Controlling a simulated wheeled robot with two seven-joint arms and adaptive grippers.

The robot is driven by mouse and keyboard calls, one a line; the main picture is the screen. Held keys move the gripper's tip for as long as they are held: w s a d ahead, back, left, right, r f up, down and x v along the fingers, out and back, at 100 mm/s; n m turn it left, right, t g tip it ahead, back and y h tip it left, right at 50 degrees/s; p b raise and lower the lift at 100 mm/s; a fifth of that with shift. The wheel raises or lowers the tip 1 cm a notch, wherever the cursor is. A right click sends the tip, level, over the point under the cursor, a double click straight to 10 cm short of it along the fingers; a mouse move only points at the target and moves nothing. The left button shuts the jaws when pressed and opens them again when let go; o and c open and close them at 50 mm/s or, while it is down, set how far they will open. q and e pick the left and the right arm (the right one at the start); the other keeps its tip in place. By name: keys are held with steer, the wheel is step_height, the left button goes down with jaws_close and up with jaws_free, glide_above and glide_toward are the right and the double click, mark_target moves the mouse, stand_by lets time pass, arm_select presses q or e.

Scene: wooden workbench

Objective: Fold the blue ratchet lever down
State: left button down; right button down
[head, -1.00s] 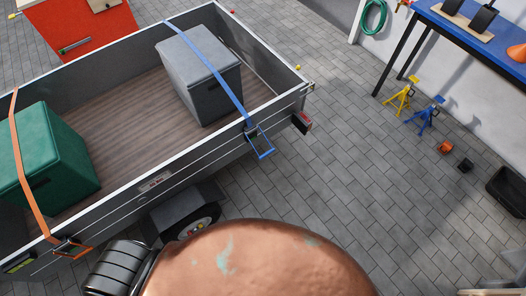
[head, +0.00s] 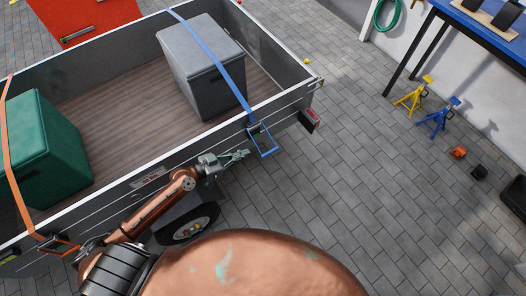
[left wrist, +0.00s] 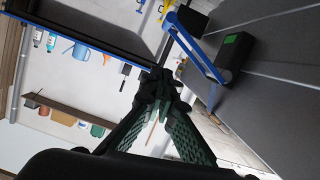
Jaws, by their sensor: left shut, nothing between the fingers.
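The blue ratchet lever (head: 268,152) is a blue frame sticking outward and down from its ratchet on the trailer's side wall, at the lower end of the blue strap (head: 212,55). In the left wrist view the blue lever (left wrist: 196,48) shows at upper right, beyond the fingers. My left gripper (head: 243,154) is shut and empty, just left of the lever and apparently apart from it. Its fingertips meet in the left wrist view (left wrist: 158,82). The exact gap in depth is hard to tell. My right gripper is out of view.
The grey trailer (head: 95,198) carries a grey box (head: 200,75) and a green box (head: 48,145) under an orange strap (head: 8,150). A red tail light (head: 310,119) sits right of the lever. Paving to the right is clear up to the yellow and blue stands (head: 438,118).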

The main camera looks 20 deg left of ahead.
arm_select(q)
glide_above(265, 154)
steer(key=shift+w+a+f+p, duration=0.1)
steer(key=shift+a+f+p, duration=0.15)
steer(key=shift+f, duration=0.2)
steer(key=shift+w+a+f+p, duration=0.1)
steer(key=shift+f+p, duration=0.1)
steer(key=shift+f, duration=0.25)
steer(key=f, duration=0.1)
steer(key=f+b, duration=0.1)
steer(key=f, duration=0.1)
steer(key=shift+d, duration=0.2)
steer(key=shift+s+f+b, duration=0.1)
steer(key=shift+f+b, duration=0.2)
steer(key=shift+f, duration=0.35)
steer(key=shift+d, duration=0.15)
